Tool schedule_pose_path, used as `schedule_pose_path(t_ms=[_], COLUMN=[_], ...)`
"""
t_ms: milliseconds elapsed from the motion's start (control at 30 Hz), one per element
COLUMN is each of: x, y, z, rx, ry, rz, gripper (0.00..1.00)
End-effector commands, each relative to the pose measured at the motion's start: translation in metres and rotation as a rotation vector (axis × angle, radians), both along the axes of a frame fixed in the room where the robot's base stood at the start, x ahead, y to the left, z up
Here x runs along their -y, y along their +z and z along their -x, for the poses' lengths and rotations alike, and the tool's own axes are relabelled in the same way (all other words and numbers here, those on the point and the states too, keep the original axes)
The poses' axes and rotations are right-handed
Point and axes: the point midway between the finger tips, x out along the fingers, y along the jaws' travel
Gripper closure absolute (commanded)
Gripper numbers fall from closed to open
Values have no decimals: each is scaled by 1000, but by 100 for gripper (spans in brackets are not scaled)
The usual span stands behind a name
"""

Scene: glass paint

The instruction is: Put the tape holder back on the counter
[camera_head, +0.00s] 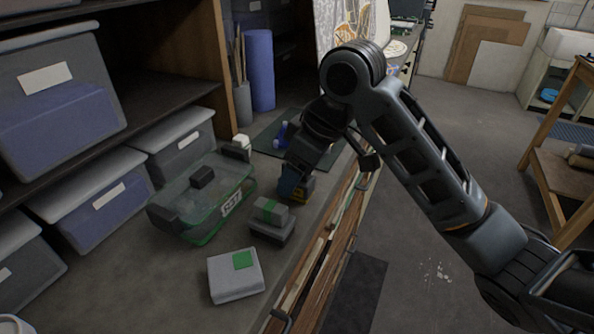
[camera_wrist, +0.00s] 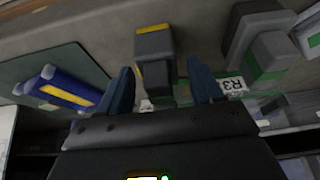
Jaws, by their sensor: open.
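A small dark grey block with yellow edges (camera_wrist: 153,45) stands on the counter (camera_head: 150,270). No label marks it as the tape holder, and I cannot tell for sure that it is. In the head view the block (camera_head: 300,196) is partly hidden by my gripper. My gripper (camera_head: 292,184) is open over it. In the wrist view my two blue fingers (camera_wrist: 160,78) stand apart, with the block in line with the gap between them and nothing visibly held. I cannot tell whether the fingertips touch it.
A blue item (camera_head: 281,134), with a yellow strip in the wrist view (camera_wrist: 62,92), lies on a green mat (camera_head: 262,143). A lidded clear green box (camera_head: 205,205), a grey-and-green block (camera_head: 270,215) and a light grey box (camera_head: 235,276) stand close by. Shelved bins line the left.

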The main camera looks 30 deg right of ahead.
Motion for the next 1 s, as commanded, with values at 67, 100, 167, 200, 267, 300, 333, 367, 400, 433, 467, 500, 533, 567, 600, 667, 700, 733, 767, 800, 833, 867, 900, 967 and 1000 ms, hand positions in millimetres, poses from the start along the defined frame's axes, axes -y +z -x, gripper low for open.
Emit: schedule_pose_path(t_ms=[67, 100, 167, 200, 267, 300, 333, 367, 400, 433, 467, 500, 533, 567, 600, 667, 700, 733, 767, 800, 833, 867, 900, 967, 1000], x=[1, 2, 4, 5, 8, 10, 11, 14, 17, 18, 20, 21, 22, 23, 24, 25, 26, 26, 26, 27, 27, 27, 27, 27, 27], y=[5, 9, 17, 23, 35, 42, 49, 58, 66, 72, 76, 83, 87, 92, 96, 102, 105, 107, 109, 111, 112, 112, 113, 113, 113], z=[1, 2, 4, 6, 10, 13, 15, 16, 19, 21, 23, 25, 27, 28, 30, 32, 34, 35, 35, 36, 36, 37, 37, 37, 37], rx=[3, 4, 4, 5, 5, 5, 6, 7, 6, 6, 5, 6, 6, 4, 4, 4, 4, 3, 3, 3, 2, 2, 1, 1, 1], ry=[0, 0, 0, 0, 1, 1, 1, 0, -2, -1, -1, -1, -1, -1, 0, -1, 1, 1, 1, 0, -1, -1, 0, 0, 0], rz=[1, 0, 0, 0, 1, 1, 2, 4, 5, 6, 5, 5, 5, 4, 4, 2, 2, 1, 1, 2, 1, 1, 0, -1, -1], gripper=[34, 34, 34, 34, 34, 34, 34, 34, 34, 34, 34, 34, 34, 34, 34, 34, 34, 34, 34, 34, 34, 34, 34, 34, 34])
